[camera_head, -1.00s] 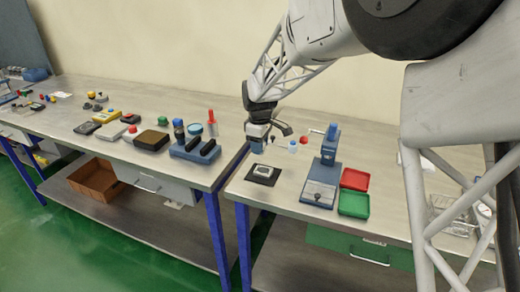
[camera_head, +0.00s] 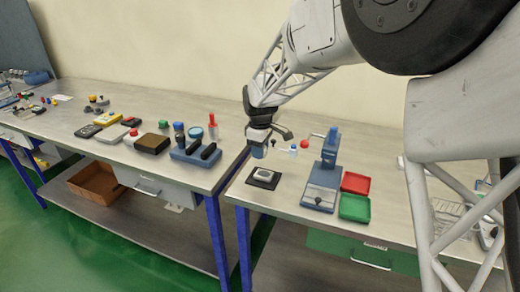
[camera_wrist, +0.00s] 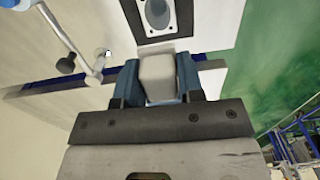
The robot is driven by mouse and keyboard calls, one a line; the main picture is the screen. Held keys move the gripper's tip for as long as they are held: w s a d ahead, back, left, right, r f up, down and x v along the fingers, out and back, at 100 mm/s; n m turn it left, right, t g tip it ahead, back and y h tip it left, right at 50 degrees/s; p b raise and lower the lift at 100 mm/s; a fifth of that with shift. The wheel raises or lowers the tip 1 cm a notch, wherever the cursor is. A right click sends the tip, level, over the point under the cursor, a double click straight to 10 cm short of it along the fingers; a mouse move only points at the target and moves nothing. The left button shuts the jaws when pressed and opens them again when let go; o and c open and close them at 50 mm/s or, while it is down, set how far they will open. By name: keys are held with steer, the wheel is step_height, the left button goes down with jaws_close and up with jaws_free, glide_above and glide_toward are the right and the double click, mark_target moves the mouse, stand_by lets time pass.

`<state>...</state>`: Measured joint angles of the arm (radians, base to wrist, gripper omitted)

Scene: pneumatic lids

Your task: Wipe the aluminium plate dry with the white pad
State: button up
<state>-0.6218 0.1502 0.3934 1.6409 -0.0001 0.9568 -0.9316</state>
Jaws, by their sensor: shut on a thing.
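The aluminium plate (camera_head: 264,175) lies on a black square base near the left edge of the right-hand bench. In the wrist view the pale plate (camera_wrist: 183,22) shows at the top inside its black border, with a grey oval patch on it. My gripper (camera_head: 258,151) hangs above the bench, just behind the plate in the head view. In the wrist view its blue fingers (camera_wrist: 156,82) are shut on the white pad (camera_wrist: 157,73). The pad appears apart from the plate. Its far face is hidden.
A blue press (camera_head: 328,165) stands right of the plate, beside a red tray (camera_head: 355,183) and a green tray (camera_head: 354,207). A blue holder (camera_head: 196,152) sits on the left bench, across a gap.

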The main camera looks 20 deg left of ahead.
mark_target(260, 173)
steer(key=shift+f, duration=3.95)
steer(key=shift+d+r, duration=0.1)
steer(key=shift+d, duration=0.25)
steer(key=shift+c, duration=0.4)
steer(key=shift+d, duration=1)
steer(key=shift+a, duration=1.4)
steer(key=shift+d, duration=1.45)
steer(key=shift+a, duration=1.35)
steer(key=shift+r, duration=4)
steer(key=shift+w, duration=0.1)
